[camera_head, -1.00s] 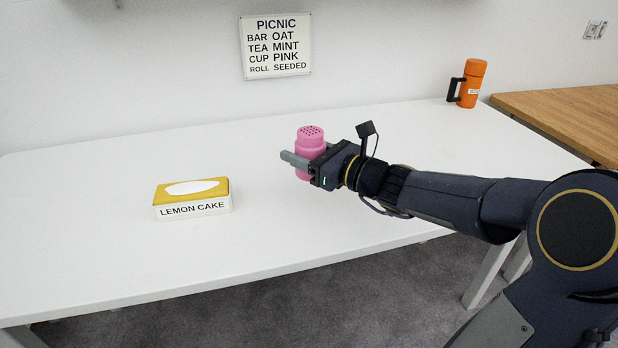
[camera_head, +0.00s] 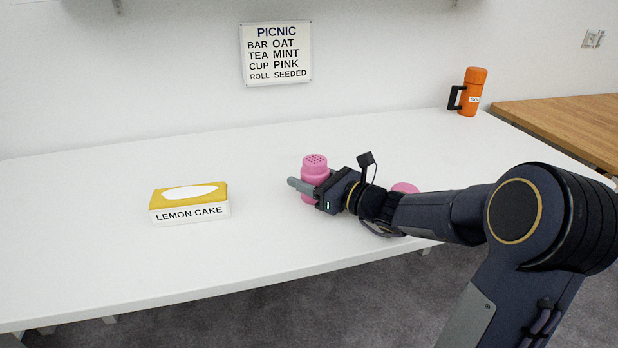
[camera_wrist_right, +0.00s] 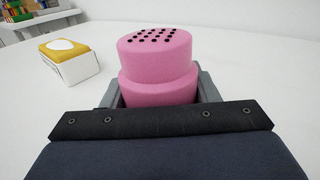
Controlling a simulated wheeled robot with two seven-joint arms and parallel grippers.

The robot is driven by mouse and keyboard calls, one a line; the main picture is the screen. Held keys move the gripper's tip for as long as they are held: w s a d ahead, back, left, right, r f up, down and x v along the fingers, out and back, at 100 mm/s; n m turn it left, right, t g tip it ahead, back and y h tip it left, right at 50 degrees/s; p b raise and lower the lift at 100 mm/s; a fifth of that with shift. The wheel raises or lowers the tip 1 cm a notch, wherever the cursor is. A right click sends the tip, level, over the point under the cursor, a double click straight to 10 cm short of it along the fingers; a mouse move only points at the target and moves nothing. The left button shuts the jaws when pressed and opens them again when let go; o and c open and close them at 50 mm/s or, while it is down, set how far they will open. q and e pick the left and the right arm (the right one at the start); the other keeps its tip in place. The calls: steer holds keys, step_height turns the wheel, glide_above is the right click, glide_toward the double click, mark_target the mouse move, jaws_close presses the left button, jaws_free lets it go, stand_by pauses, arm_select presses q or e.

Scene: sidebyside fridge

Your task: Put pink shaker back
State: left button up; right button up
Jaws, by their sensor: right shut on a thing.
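In the right wrist view the shaker (camera_wrist_right: 155,62) stands between the two grey fingers (camera_wrist_right: 158,90). Its lower part is hidden by the gripper, so I cannot tell whether its base touches the table. My left gripper is not in view.
A second pink thing (camera_head: 405,187) shows partly behind my right forearm. A yellow and white lemon cake box (camera_head: 189,204) sits left on the white table (camera_head: 120,265). An orange flask (camera_head: 472,92) stands at the back right. A picnic list sign (camera_head: 276,54) hangs on the wall.

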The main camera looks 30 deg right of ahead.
steer(key=o, duration=1)
steer(key=shift+f, duration=0.1)
steer(key=shift+o, duration=0.2)
steer(key=shift+r+p, duration=0.35)
steer(key=shift+p, duration=0.05)
steer(key=v, duration=0.6)
steer(key=p+v, duration=0.1)
steer(key=v, duration=0.5)
steer(key=shift+s+f, duration=0.1)
steer(key=shift+f, duration=0.1)
